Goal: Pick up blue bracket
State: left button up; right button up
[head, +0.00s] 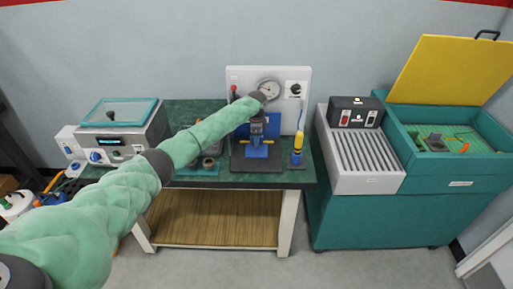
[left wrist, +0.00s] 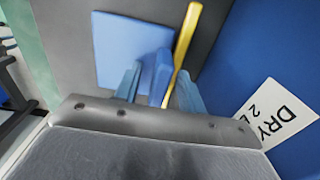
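The blue bracket (head: 257,151) sits on the dark base of the test station in the head view. In the left wrist view the bracket (left wrist: 118,50) shows a flat blue plate and an upright blue piece. My left gripper (head: 257,136) points down over it. In the left wrist view the fingers of my left gripper (left wrist: 158,74) stand on either side of the upright piece, with gaps visible, so the gripper is open. A yellow rod (left wrist: 186,38) passes close to the right finger. My right gripper is not in view.
A white panel with a gauge (head: 269,88) stands behind the station. A yellow and blue bottle-like tool (head: 298,150) stands at its right. A box-shaped machine (head: 118,130) is on the left, and a teal tank (head: 440,150) with a raised yellow lid is on the right.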

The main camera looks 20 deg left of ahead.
pick_arm(q)
jog(key=shift+c, duration=0.4)
grip_shut()
jog(key=shift+r, duration=0.1)
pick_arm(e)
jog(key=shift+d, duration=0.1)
